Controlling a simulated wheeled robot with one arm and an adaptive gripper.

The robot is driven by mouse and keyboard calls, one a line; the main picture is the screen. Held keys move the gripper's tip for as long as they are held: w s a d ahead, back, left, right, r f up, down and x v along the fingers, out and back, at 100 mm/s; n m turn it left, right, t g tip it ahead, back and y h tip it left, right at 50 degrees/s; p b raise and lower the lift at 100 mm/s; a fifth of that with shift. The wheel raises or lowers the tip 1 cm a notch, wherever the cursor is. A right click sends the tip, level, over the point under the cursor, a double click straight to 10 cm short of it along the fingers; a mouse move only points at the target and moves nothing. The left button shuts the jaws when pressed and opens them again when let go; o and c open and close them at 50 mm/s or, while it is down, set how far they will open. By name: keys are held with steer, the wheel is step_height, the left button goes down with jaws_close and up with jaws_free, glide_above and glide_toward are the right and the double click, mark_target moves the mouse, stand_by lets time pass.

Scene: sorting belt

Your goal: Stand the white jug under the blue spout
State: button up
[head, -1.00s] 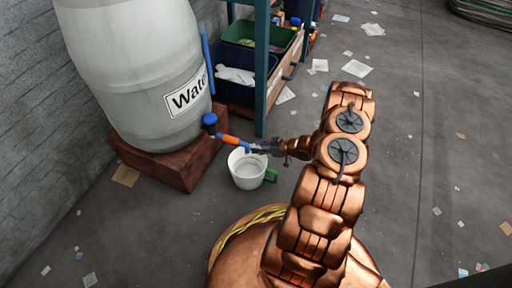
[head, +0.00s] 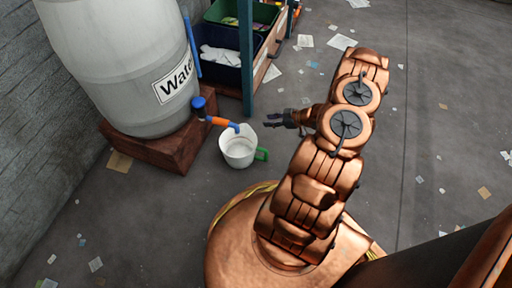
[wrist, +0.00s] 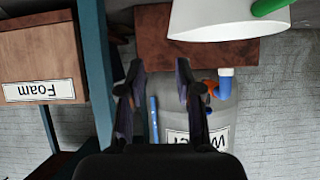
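The white jug (head: 238,151) stands on the floor with its open top up and its green handle (head: 262,154) to the right. The blue spout (head: 234,127), on an orange pipe from the water barrel, ends over the jug's mouth in the head view. My gripper (head: 270,118) is to the right of the jug, apart from it. In the wrist view my gripper (wrist: 159,72) is open, with nothing between its fingers. That view is upside down and shows the jug (wrist: 212,18) at the top, cut off, and the blue spout (wrist: 226,72) below it.
The grey water barrel (head: 125,70) stands on a brown block (head: 165,150) by the brick wall. A blue-green post (head: 247,70) and bins, including a dark blue bin (head: 222,72), are behind the jug. Paper scraps lie on the otherwise open floor to the right.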

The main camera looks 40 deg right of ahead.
steer(key=w+d+r+m+g+h, duration=0.1)
steer(key=w+d+r+g+h, duration=0.2)
steer(key=w+d+r+h, duration=0.55)
steer(key=s+a+r+m+g+h, duration=0.1)
steer(key=s+a+r+g, duration=0.1)
steer(key=r, duration=0.6)
steer(key=s+a+r+m+g+h, duration=0.1)
steer(key=a+r+m, duration=0.15)
steer(key=r, duration=0.55)
steer(key=s+a+r+g+y, duration=0.1)
steer(key=s+a+r, duration=0.3)
steer(key=s+a, duration=0.7)
steer(key=s+a+r+g+y, duration=0.2)
steer(key=s+a+r+g, duration=0.2)
steer(key=s+a, duration=0.7)
steer(key=s+a+r+m+g+y, duration=0.1)
steer(key=s+a+r+g, duration=0.1)
steer(key=s+a+r, duration=0.4)
steer(key=s+a, duration=0.5)
steer(key=a, duration=0.2)
steer(key=shift+a+r+g, duration=0.15)
steer(key=shift+g, duration=0.15)
steer(key=shift+r+y, duration=0.1)
steer(key=shift+y, duration=0.15)
